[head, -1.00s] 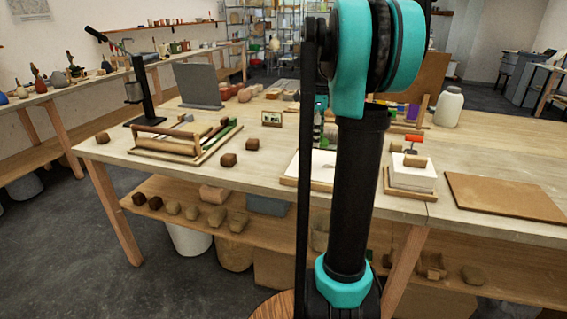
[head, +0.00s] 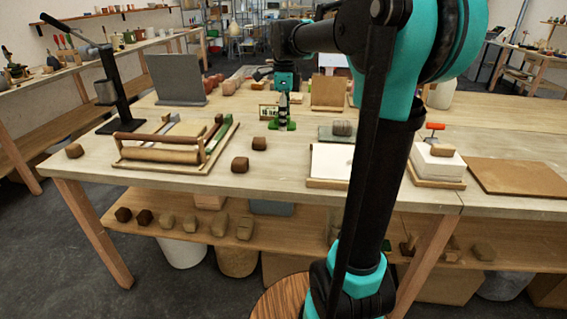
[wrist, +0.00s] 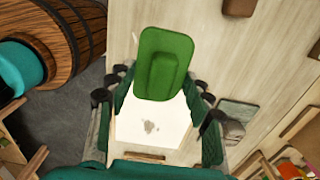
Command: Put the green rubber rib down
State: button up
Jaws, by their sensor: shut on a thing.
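The green rubber rib (wrist: 165,62) is a flat green piece with a raised middle block. In the wrist view it sits between the fingers of my gripper (wrist: 162,80), which is shut on it. The rib (head: 281,126) shows there as a green strip below the fingertips, close to the tabletop. I cannot tell whether it touches the wood.
A white slab on a board (head: 330,162) lies nearer the front edge. A small framed card (head: 268,112) stands left of my gripper. A tray with rollers (head: 165,155) and a brown block (head: 259,143) are left. A grey slab (head: 328,134) lies right.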

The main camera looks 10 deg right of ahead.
aim_at(285, 169)
notch_tip(285, 169, down, 16)
jog(key=shift+f, duration=0.1)
dwell(0.4)
jog(key=o, duration=1.3)
notch_tip(285, 169, up, 12)
jog(key=shift+r, duration=0.1)
